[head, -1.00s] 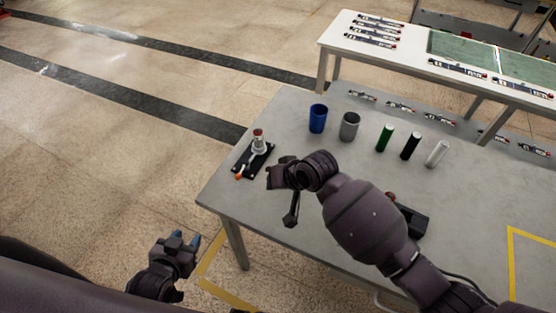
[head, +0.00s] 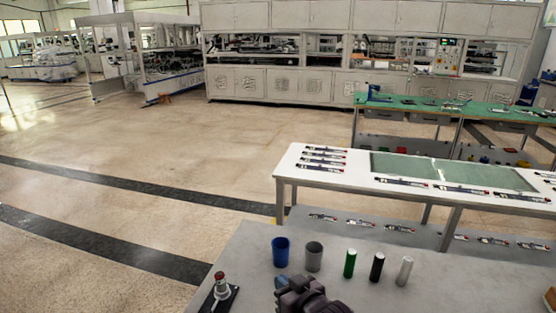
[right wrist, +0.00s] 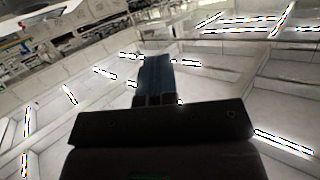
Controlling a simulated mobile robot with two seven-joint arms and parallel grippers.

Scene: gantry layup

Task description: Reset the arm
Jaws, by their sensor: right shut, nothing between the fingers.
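Behind the fingers are the pale ceiling and bright strip lights, so the hand points upward. My left gripper is outside the head view.
On the grey table (head: 255,260) stand a blue cup (head: 281,252), a grey cup (head: 314,257), green (head: 349,263), black (head: 377,267) and white (head: 404,271) cylinders, and a small black-based device (head: 221,290). A white table (head: 290,165) stands behind. Open floor lies left.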

